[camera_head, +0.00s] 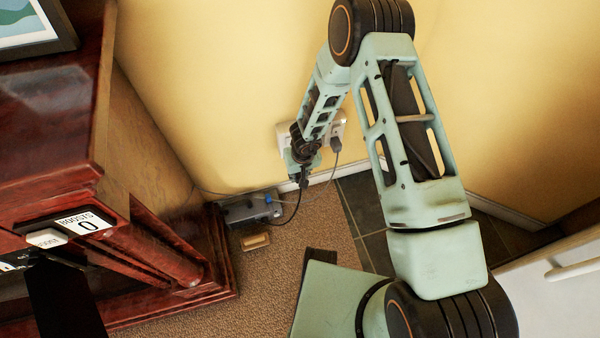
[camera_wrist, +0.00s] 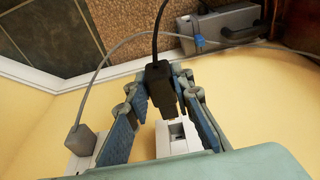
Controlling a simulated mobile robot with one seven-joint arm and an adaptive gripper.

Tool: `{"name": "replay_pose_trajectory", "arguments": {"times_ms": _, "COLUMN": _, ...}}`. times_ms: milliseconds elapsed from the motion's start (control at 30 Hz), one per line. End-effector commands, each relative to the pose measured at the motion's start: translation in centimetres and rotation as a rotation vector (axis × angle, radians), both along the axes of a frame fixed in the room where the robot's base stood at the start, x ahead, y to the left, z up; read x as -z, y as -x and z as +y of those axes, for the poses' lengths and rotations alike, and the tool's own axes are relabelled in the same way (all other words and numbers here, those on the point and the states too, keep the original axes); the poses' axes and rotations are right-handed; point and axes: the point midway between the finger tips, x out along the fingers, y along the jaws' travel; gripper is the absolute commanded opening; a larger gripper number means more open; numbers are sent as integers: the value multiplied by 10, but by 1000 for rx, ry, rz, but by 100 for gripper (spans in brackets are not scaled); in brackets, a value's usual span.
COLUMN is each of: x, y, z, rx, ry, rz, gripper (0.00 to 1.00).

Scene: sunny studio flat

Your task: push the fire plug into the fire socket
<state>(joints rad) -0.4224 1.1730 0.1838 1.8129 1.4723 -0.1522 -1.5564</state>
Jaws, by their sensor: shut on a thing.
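The fire plug, a black plug (camera_wrist: 160,82) on a black cable, sits between the two blue-padded fingers of my gripper (camera_wrist: 161,92) in the wrist view. My gripper is shut on it. The plug's metal end points toward a white socket (camera_wrist: 178,134) on the wall. The end shows just short of the socket opening in the picture; whether they touch I cannot tell. In the head view my gripper (camera_head: 302,168) is low against the yellow wall, covering part of the white wall sockets (camera_head: 284,134). The socket's label is not readable.
A grey plug (camera_head: 336,145) with a grey cable is at the right part of the sockets. A grey metal box (camera_head: 250,208) with cables lies on the carpet by the wall. A small wooden block (camera_head: 255,241) lies nearby. A dark red cabinet (camera_head: 60,120) stands left.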

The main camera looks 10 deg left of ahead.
Motion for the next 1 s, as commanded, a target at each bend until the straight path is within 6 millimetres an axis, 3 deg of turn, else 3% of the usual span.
{"name": "replay_pose_trajectory", "arguments": {"times_ms": 1000, "x": -3, "y": -14, "z": 9, "rx": 1, "ry": 0, "rz": 0, "gripper": 0}}
